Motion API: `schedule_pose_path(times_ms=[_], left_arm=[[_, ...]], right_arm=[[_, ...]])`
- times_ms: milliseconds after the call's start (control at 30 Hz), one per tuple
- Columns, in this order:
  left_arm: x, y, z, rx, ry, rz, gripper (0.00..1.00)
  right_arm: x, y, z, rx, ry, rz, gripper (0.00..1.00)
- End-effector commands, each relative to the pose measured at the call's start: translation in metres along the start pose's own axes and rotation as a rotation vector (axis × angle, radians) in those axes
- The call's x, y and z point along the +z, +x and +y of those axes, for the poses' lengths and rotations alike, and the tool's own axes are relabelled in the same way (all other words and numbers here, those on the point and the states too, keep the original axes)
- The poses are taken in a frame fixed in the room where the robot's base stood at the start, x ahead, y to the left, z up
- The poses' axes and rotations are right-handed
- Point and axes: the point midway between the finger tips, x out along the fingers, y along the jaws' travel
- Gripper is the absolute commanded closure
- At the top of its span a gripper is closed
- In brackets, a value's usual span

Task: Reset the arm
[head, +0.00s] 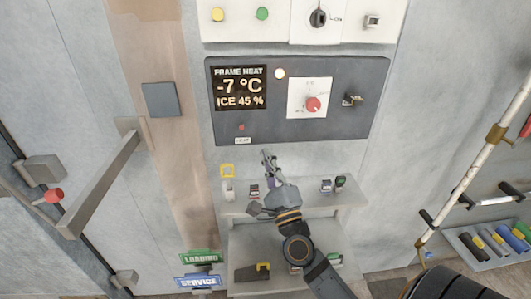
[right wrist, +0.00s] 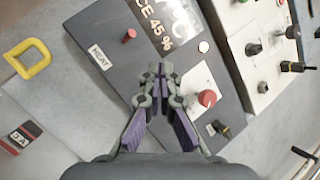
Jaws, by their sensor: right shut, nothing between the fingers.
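My right gripper (head: 267,158) is shut and empty in the head view, in front of the wall just below the lower edge of the dark frame heat panel (head: 348,125). In the right wrist view its closed fingertips (right wrist: 155,72) show in front of the same panel (right wrist: 110,28), and I cannot tell whether they touch it. The panel's display (head: 240,87) reads -7 °C and ICE 45 %. The panel carries a red knob (head: 313,104), a toggle switch (head: 352,100), a lit round lamp (head: 280,73) and a small red button (head: 241,127) above a HEAT label. My left gripper is not in view.
A shelf (head: 350,198) with several small items is below the panel, with a lower shelf (head: 310,245) under it. A door handle (head: 100,185) juts out at left. A white pole (head: 475,160) stands at right.

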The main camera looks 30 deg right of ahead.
Motion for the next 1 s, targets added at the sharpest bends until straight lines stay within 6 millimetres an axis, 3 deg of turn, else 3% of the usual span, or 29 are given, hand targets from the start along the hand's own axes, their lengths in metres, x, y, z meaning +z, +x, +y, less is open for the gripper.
schedule_pose_path(times_ms=[167, 500, 767, 867, 967, 1000], left_arm=[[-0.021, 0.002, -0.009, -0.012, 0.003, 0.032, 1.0], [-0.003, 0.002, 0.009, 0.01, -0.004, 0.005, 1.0], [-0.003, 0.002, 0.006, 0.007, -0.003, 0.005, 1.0], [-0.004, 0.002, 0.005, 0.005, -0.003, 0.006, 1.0], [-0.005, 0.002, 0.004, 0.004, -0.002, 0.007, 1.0], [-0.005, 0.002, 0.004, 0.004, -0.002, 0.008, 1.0]], right_arm=[[0.004, -0.01, -0.007, 0.0, 0.001, 0.001, 1.0], [0.004, -0.01, -0.007, 0.0, 0.0, 0.001, 1.0], [0.011, -0.011, -0.003, 0.02, -0.036, -0.028, 1.0], [0.038, -0.019, 0.019, 0.119, -0.205, -0.161, 1.0], [0.07, -0.048, 0.069, 0.308, -0.525, -0.393, 1.0], [0.076, -0.066, 0.094, 0.402, -0.672, -0.497, 1.0]])
